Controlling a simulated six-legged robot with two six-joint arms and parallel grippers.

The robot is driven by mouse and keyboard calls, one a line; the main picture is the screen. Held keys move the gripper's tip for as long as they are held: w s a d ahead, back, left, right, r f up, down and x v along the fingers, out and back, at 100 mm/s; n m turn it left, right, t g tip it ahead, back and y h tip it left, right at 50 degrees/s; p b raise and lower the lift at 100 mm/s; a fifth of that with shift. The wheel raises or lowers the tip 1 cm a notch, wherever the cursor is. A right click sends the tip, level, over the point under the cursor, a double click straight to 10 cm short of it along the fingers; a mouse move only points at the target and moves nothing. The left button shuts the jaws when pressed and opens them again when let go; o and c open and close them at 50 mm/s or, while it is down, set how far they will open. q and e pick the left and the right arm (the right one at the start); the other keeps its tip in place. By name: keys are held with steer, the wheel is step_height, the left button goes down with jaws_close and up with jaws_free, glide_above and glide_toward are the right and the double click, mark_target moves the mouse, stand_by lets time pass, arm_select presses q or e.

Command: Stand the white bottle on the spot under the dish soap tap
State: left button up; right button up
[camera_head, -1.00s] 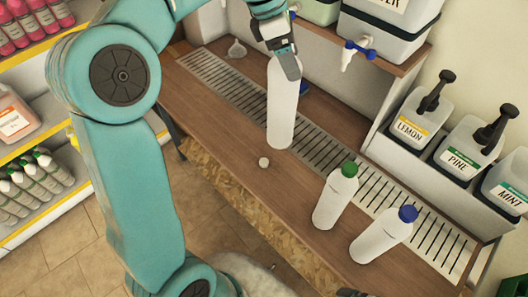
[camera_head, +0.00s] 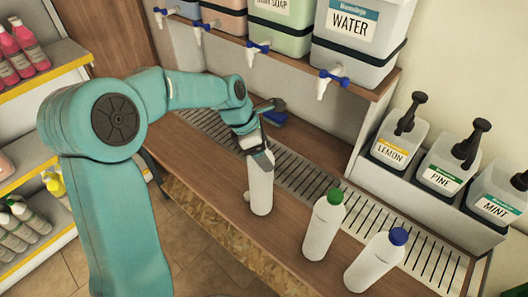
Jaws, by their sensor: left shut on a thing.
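My left gripper (camera_head: 259,157) is shut on the top of a white bottle (camera_head: 261,191) with no cap showing. The bottle is upright over the wooden counter, in front of the slotted drain grate (camera_head: 300,172). I cannot tell whether its base touches the wood. The green dish soap drum (camera_head: 280,40) stands on the shelf behind, its label cut by the top edge. The spot under this tap cannot be made out. My right gripper is not in view.
A green-capped bottle (camera_head: 322,228) and a blue-capped bottle (camera_head: 376,262) stand to the right. The water drum (camera_head: 358,45) has its own tap. Pump jugs (camera_head: 440,168) stand at the right. A blue object (camera_head: 275,119) lies behind my gripper.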

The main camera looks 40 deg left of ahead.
arm_select(q)
steer(key=shift+f, duration=0.25)
steer(key=shift+f, duration=0.15)
steer(key=o, duration=1.3)
steer(key=shift+w+a, duration=0.1)
